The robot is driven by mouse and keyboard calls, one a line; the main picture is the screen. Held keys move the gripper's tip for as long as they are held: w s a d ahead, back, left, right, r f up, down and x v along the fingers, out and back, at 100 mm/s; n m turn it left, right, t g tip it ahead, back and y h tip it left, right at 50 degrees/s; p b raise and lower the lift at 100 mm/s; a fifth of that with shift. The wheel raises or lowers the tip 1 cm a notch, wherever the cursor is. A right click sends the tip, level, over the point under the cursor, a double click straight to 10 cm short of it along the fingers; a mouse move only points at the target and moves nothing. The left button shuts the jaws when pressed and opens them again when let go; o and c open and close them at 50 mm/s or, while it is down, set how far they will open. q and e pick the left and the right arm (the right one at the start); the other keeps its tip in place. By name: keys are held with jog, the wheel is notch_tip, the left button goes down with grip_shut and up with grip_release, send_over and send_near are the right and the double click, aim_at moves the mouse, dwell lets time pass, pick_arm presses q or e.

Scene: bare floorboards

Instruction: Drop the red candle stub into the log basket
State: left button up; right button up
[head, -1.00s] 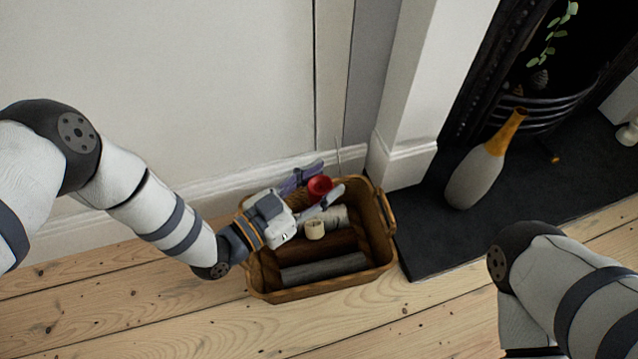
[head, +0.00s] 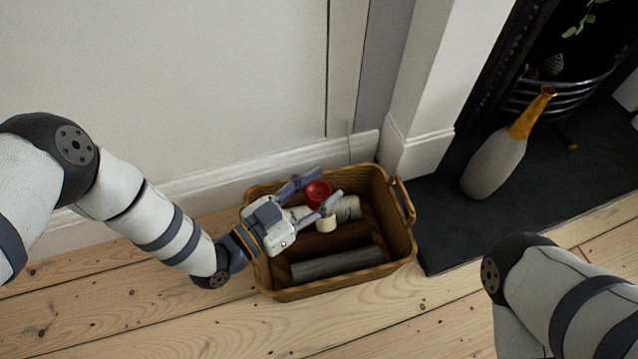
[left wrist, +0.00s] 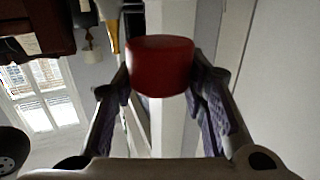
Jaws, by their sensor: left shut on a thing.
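The red candle stub (head: 318,193) is held between the fingertips of my left gripper (head: 312,197), over the log basket's interior near its back side. In the left wrist view the red stub (left wrist: 161,66) sits between the two fingers (left wrist: 161,82). The brown wicker log basket (head: 345,286) stands on the floorboards against the wall. My left gripper reaches in over its left rim. My right arm shows at the lower right, but its gripper is out of the frame.
The basket holds a grey log (head: 337,263), a brown log, a pale log (head: 348,208) and a cream stub (head: 327,223). A grey and yellow vase (head: 495,165) stands on the dark hearth (head: 455,225). A white pillar (head: 425,110) rises behind the basket.

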pick_arm(q)
jog(key=o, duration=1.2)
jog(key=shift+o, duration=0.2)
jog(key=shift+a, duration=0.1)
jog(key=v, duration=1.2)
